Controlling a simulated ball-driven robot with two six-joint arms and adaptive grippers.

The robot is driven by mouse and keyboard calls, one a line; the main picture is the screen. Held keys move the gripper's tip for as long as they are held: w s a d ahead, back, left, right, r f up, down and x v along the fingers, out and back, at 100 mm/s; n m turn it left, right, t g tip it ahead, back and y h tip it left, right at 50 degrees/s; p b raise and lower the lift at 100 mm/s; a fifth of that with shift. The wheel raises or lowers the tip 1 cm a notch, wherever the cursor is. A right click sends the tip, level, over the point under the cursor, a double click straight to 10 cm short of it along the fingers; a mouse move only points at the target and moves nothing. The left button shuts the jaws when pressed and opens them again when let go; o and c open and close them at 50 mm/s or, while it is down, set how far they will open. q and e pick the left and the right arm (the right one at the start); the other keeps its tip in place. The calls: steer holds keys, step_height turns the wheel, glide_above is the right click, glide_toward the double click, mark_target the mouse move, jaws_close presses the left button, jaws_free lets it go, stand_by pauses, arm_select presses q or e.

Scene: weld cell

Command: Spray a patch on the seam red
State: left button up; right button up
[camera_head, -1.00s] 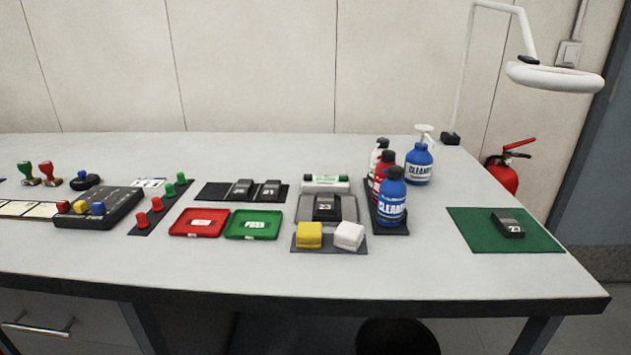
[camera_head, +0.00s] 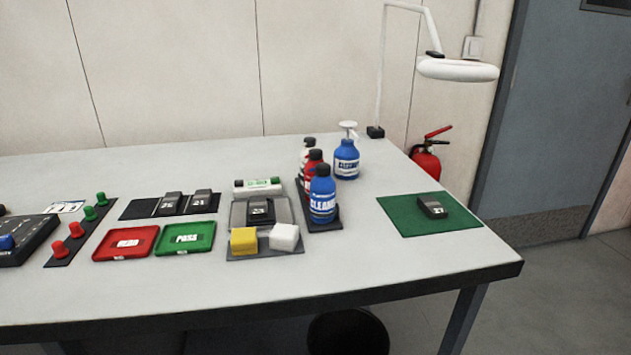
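A red bottle (camera_head: 314,172) stands in a row on a dark tray (camera_head: 331,225), between a white bottle (camera_head: 305,157) behind it and a blue cleaner bottle (camera_head: 322,197) in front, which partly hides it. A blue spray bottle with a white trigger head (camera_head: 346,158) stands behind the row to the right. A dark block (camera_head: 259,211) sits in a grey holder (camera_head: 236,215). I cannot make out a seam on it. Neither of my grippers is in view.
A yellow block (camera_head: 243,240) and a white block (camera_head: 284,237) lie in front of the holder. Red (camera_head: 125,243) and green (camera_head: 186,237) trays sit left. A green mat (camera_head: 394,213) with a dark block (camera_head: 432,206) lies right. A lamp (camera_head: 457,69) overhangs the back right.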

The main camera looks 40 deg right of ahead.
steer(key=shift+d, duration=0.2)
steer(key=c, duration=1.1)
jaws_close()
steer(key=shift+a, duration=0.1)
